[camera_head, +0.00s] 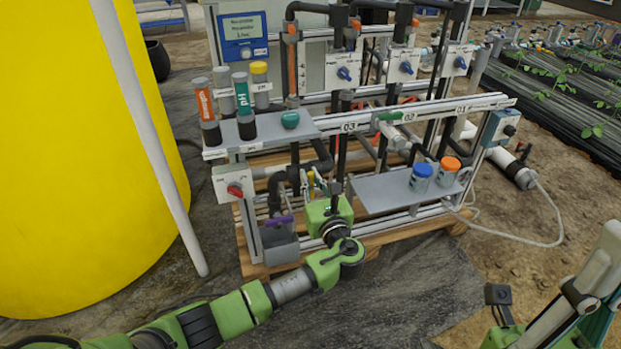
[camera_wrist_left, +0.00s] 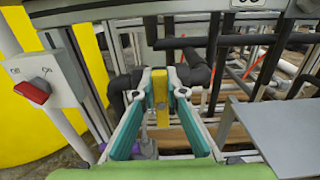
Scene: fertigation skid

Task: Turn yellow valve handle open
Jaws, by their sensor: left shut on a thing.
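The yellow valve handle (camera_wrist_left: 160,88) stands upright between the two teal-padded fingers of my left gripper (camera_wrist_left: 159,82), which is shut on it. In the head view the handle (camera_head: 311,184) shows as a small yellow piece among black pipes at the skid's front, and my left gripper (camera_head: 319,186) reaches it from the front. The valve body behind the handle is mostly hidden by the fingers. Parts of my right arm show at the lower right of the head view, but its gripper does not show.
A grey plate (camera_head: 385,194) with blue and orange-capped jars (camera_head: 421,178) is right of my gripper. A red switch (camera_head: 235,189) on a white box is to the left. A large yellow tank (camera_head: 70,150) fills the left.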

